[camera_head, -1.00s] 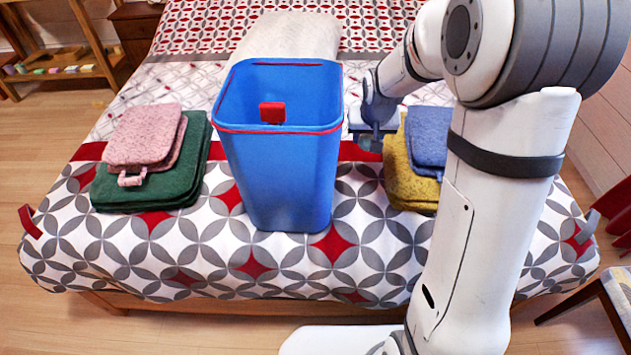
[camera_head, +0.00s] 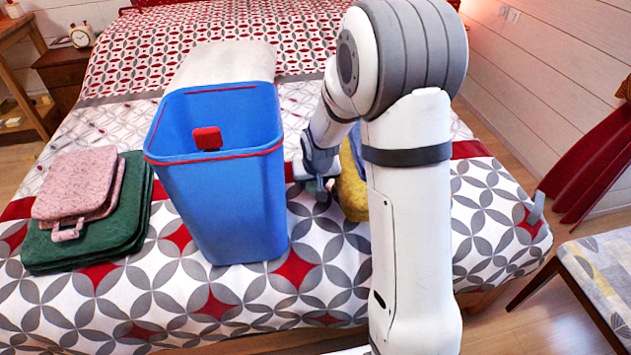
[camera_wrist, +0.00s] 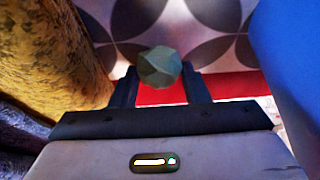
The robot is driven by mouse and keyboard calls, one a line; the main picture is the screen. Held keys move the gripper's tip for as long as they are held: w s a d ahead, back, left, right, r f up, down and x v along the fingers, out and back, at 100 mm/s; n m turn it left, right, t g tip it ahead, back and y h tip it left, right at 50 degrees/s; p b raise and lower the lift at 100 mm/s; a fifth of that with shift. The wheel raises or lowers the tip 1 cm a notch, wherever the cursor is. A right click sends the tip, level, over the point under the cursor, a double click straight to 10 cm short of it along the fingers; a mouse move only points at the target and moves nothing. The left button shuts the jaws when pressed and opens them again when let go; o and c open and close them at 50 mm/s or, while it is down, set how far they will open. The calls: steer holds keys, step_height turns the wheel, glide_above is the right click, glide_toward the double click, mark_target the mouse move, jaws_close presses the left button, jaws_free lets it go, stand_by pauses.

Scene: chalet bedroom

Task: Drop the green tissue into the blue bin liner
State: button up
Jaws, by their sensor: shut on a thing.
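The green tissue (camera_wrist: 160,67) is a small crumpled, faceted lump held between my fingertips in the wrist view. My gripper (camera_wrist: 158,80) is shut on it, above the patterned bedspread. In the head view my gripper (camera_head: 318,185) is just right of the blue bin (camera_head: 222,205), below its rim level and outside it; the tissue cannot be made out there. The bin is tall, open-topped and upright on the bed, with a red line round the rim and a red tab inside. Its blue wall (camera_wrist: 290,60) fills the wrist view's right edge. Its floor is hidden.
Pink cloth (camera_head: 78,185) on dark green cloth (camera_head: 90,235) lies left of the bin. A pale folded blanket (camera_head: 225,65) is behind it. A chair (camera_head: 600,270) stands at right.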

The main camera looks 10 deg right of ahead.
steer(key=shift+f, duration=0.25)
steer(key=o, duration=0.7)
steer(key=shift+r, duration=0.1)
steer(key=shift+o, duration=0.2)
